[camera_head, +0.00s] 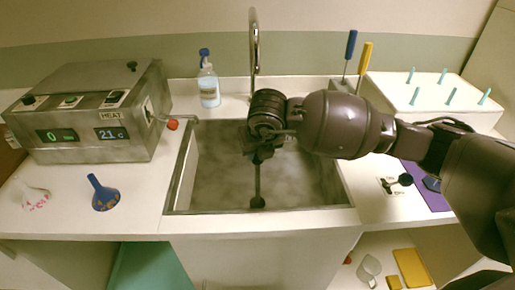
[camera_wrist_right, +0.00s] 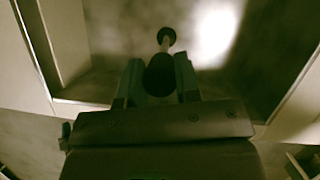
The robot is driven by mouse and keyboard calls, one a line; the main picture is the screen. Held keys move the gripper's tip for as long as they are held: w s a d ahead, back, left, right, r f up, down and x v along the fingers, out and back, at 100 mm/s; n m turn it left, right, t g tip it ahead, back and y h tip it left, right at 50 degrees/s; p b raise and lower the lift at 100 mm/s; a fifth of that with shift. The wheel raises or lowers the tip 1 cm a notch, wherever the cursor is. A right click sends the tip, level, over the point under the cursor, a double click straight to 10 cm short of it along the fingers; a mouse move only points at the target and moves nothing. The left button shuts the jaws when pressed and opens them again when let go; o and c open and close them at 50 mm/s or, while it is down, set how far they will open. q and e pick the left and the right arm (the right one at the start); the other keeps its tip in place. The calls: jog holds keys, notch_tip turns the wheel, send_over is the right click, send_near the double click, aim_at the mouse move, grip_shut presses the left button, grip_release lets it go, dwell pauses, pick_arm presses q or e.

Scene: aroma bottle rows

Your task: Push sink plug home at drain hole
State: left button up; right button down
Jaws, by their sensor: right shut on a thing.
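My right arm reaches in from the right, over the sink (camera_head: 180,178). My right gripper (camera_head: 262,150) points down inside the basin and is shut on a dark stemmed piece, seemingly the sink plug (camera_head: 257,202). Its thin stem runs from the jaws to a round dark end low in the basin, near the front wall. In the right wrist view, the plug (camera_wrist_right: 166,37) shows its round end beyond the fingers, with a thick dark grip between them. I cannot tell whether the end touches the basin floor. No drain hole shows clearly. My left gripper is out of view.
A tap (camera_head: 254,40) rises behind the sink, near my right wrist. A white pegged box (camera_head: 430,92) and upright blue and yellow-handled tools (camera_head: 365,58) stand right.

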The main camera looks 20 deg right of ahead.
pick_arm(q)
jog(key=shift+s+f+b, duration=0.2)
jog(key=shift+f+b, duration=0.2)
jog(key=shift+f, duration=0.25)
pick_arm(e)
jog(key=shift+f, duration=1.15)
jog(key=c, duration=0.8)
grip_release()
jog(key=shift+o, duration=0.2)
pick_arm(q)
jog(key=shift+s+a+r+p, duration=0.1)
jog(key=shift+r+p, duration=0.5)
jog(key=shift+p, duration=0.25)
pick_arm(e)
jog(key=v, duration=1.1)
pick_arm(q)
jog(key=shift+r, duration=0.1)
pick_arm(e)
jog(key=shift+f, duration=0.1)
